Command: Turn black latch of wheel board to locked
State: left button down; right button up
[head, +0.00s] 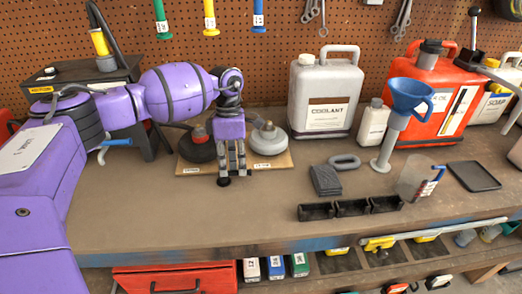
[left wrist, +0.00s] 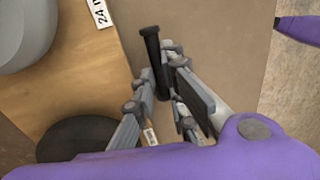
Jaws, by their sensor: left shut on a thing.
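The wheel board (head: 278,163) is a flat wooden panel on the bench. It carries a black wheel (head: 199,152) with a red hub on the left and a grey wheel (head: 269,141) on the right. My left gripper (head: 224,174) points down between the wheels at the board's front edge. Its fingers (left wrist: 165,100) are shut on a black rod-like piece with a flared end, which looks to be the black latch (left wrist: 150,45). The fingers hide its lower end, and I cannot tell how it joins the board. My right gripper is not in view.
A coolant jug (head: 324,97) stands right of the board, with a blue funnel (head: 408,97) and red oil can (head: 437,100) farther right. A black tray (head: 350,207) lies near the front edge. The bench left of it is clear. A pegboard (head: 280,40) stands behind.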

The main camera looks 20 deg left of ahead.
pick_arm(q)
jog(key=shift+s+f, duration=0.25)
jog(key=shift+f, duration=0.15)
jog(key=c, duration=1.8)
grip_release()
jog(key=shift+w, duration=0.1)
jog(key=shift+w+r, duration=0.1)
jog(key=shift+r, duration=0.1)
jog(key=shift+w+a+r, duration=0.1)
jog(key=shift+r, duration=0.25)
notch_tip(320, 180, up, 11)
jog(key=w+a, duration=0.1)
jog(key=w, duration=0.1)
jog(key=shift+s, duration=0.1)
